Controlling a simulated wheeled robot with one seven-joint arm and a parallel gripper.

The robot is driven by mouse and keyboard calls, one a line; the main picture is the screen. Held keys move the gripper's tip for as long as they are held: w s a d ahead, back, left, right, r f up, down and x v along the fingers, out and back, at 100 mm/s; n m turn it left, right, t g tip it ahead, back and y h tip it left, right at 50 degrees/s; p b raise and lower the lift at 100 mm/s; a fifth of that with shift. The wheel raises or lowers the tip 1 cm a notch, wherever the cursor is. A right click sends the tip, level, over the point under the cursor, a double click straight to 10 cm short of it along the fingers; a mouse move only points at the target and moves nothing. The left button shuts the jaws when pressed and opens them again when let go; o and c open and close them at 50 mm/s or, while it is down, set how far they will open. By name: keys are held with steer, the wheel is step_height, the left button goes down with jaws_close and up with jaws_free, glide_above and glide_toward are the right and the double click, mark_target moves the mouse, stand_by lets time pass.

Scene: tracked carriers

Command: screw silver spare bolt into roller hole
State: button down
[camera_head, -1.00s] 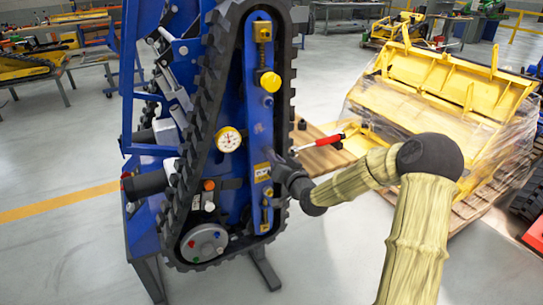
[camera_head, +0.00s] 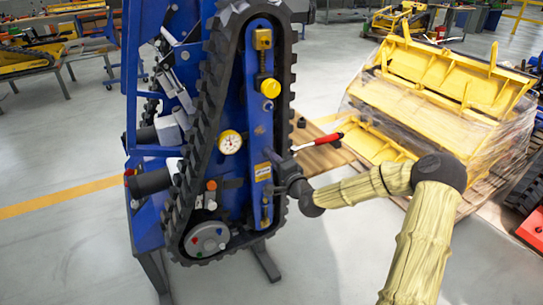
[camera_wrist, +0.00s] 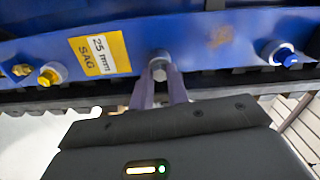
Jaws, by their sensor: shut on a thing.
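My gripper (camera_head: 270,155) reaches in from the right to the blue roller frame (camera_head: 260,131) inside the black track. In the wrist view, my gripper (camera_wrist: 159,90) is shut on a silver bolt (camera_wrist: 159,72), its head between the two fingertips. The hole behind the bolt is hidden, and I cannot tell how deep the bolt sits. In the head view the bolt is too small to make out.
The black track (camera_head: 214,100) runs closely around the frame. A dial gauge (camera_head: 230,142) is left of my gripper. A red-handled tool (camera_head: 329,139) lies on a wooden bench (camera_head: 322,158) behind. A wrapped yellow machine part (camera_head: 430,90) stands at the right. Floor in front is clear.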

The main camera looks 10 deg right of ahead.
steer(key=m+p, duration=0.1)
steer(key=m, duration=0.7)
steer(key=shift+m+p, duration=0.35)
steer(key=shift+m, duration=0.05)
steer(key=shift+m, duration=0.3)
steer(key=c, duration=1.3)
jaws_free()
steer(key=shift+s, duration=0.1)
steer(key=v, duration=1.7)
steer(key=shift+s+b, duration=0.1)
steer(key=shift+b, duration=0.3)
